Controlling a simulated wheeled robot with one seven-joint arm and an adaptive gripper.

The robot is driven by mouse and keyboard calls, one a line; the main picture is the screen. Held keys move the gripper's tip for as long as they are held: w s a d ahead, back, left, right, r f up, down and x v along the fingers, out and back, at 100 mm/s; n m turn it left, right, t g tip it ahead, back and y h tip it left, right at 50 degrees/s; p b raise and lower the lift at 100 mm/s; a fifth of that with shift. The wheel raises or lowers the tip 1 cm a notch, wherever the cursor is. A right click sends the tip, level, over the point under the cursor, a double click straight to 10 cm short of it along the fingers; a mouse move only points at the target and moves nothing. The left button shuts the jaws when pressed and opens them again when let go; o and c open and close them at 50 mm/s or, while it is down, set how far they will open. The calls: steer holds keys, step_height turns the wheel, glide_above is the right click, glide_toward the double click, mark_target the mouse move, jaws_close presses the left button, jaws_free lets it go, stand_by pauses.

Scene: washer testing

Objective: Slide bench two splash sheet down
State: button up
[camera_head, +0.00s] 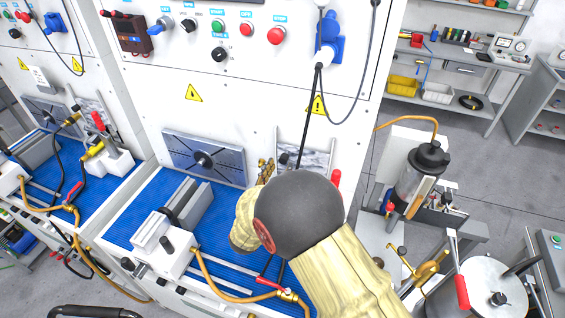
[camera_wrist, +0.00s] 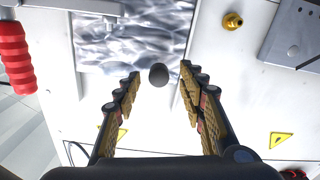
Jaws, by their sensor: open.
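The splash sheet (camera_head: 308,158) is a clear, wavy-looking panel on the white front of the middle bench, partly hidden by my arm. In the wrist view the sheet (camera_wrist: 135,38) fills the upper middle, with a round black knob (camera_wrist: 159,75) near its edge. My gripper (camera_wrist: 160,88) is open, with one finger on each side of the knob. In the head view my gripper (camera_head: 266,168) shows only in part, beside the sheet's left edge.
A red handle (camera_head: 336,179) stands right of the sheet, also in the wrist view (camera_wrist: 15,58). A grey slotted plate (camera_head: 180,150) is on the left. A black cable (camera_head: 307,110) hangs past the sheet. The blue worktop (camera_head: 125,225) carries a white vise and hoses.

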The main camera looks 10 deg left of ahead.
steer(key=s+a, duration=0.1)
steer(key=s, duration=0.6)
steer(key=shift+s, duration=0.35)
